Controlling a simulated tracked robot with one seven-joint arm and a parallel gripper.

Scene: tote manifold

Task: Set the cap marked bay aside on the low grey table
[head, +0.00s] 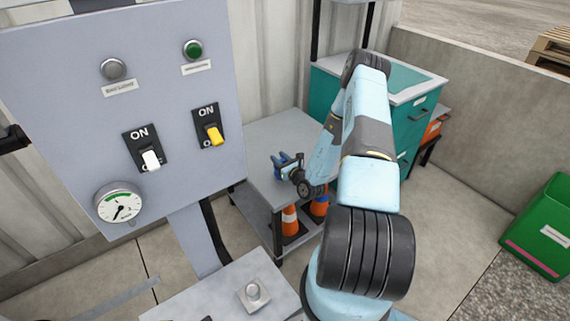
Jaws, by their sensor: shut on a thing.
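My gripper (287,164) is at the end of my outstretched arm, over the low grey table (268,136) behind the control panel. It is shut on a small dark blue thing, which I take to be the cap; it is too small here for any marking to be read. The gripper is close above the tabletop, and I cannot tell whether the cap touches it. My wrist hides part of the table's right side.
A grey control panel (60,95) with switches and a gauge stands at left. A teal cabinet (423,115) stands behind my arm. Orange cones (290,219) sit on the table's lower shelf. A green crate (545,228) is far right.

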